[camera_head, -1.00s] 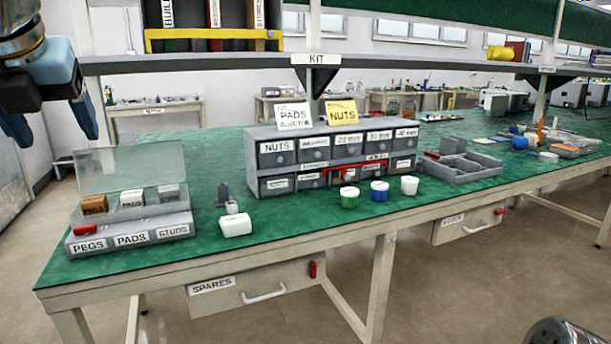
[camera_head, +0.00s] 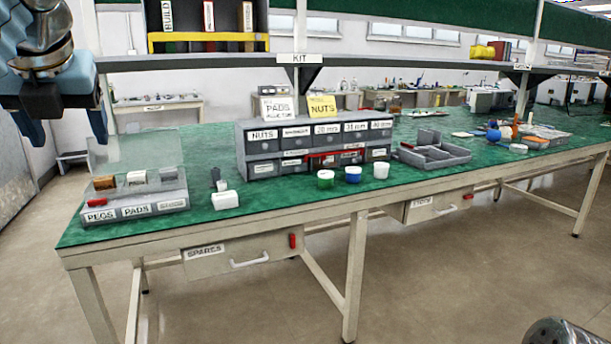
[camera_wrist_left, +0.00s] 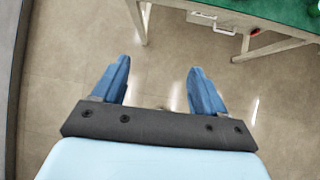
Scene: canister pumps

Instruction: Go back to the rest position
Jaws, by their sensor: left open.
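My left gripper (camera_head: 68,132) hangs at the upper left of the head view, in front of the bench's left end. In the left wrist view its two blue fingers (camera_wrist_left: 157,88) are apart with only bare floor between them, so it is open and empty. It touches nothing. A rounded metal part, cut off by the frame, shows at the bottom right of the head view; I cannot tell my right gripper there.
The green-topped bench (camera_head: 300,212) holds a lidded PEGS/PADS/STUDS box (camera_head: 134,207), a white block (camera_head: 225,200), a grey drawer cabinet (camera_head: 262,146), several small pots and a grey tray (camera_head: 434,157). A SPARES drawer (camera_head: 235,255) hangs below. The floor in front is clear.

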